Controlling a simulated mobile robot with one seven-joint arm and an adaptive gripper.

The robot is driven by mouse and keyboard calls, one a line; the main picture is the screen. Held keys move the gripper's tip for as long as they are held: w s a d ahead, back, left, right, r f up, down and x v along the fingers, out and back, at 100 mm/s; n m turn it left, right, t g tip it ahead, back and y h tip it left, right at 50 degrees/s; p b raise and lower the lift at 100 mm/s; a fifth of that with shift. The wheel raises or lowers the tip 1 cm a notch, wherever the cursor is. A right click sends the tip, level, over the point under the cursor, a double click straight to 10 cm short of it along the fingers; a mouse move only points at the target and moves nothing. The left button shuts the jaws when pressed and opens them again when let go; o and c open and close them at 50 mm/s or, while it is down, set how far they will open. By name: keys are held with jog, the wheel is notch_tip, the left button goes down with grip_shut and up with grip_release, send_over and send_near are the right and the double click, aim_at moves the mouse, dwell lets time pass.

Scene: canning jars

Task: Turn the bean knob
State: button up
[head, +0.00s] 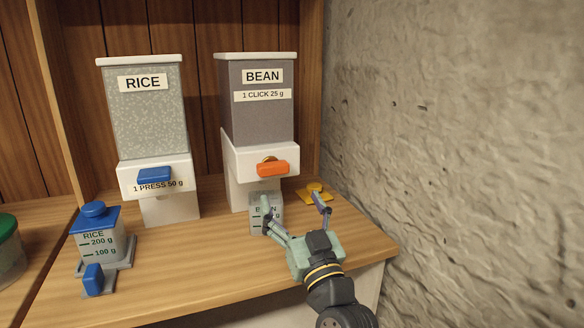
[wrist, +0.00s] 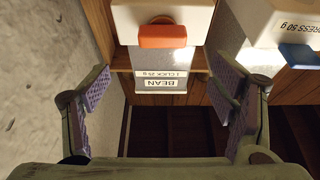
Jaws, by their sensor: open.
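The bean dispenser (head: 262,110) has a dark hopper over a white base and stands at the back against the wooden panel. Its orange bean knob (head: 272,168) sticks out from the front of the base, lying roughly level. My gripper (head: 293,202) is open and empty, in front of and below the knob, apart from it in the picture. In the wrist view, which is upside down, the knob (wrist: 162,36) shows beyond and between the spread fingers (wrist: 162,85). A grey bean jar (head: 270,215) stands under the spout, partly hidden by my left finger.
A rice dispenser (head: 146,110) with a blue lever (head: 154,175) stands to the left. A blue-lidded rice jar (head: 100,243) is at the front left. A yellow piece (head: 314,189) lies behind my right finger. A rough stone wall (head: 450,130) bounds the right side.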

aim_at(275, 168)
jog(key=p+x, duration=0.2)
jog(key=x, duration=0.7)
jog(key=shift+s+a+r+p, duration=0.1)
jog(key=shift+s+a+p, duration=0.05)
jog(key=shift+p, duration=0.2)
jog(key=shift+w+a+r, duration=0.15)
jog(key=shift+w, duration=0.5)
jog(key=shift+c, duration=0.3)
jog(key=c, duration=1.1)
jog(key=shift+m, duration=0.4)
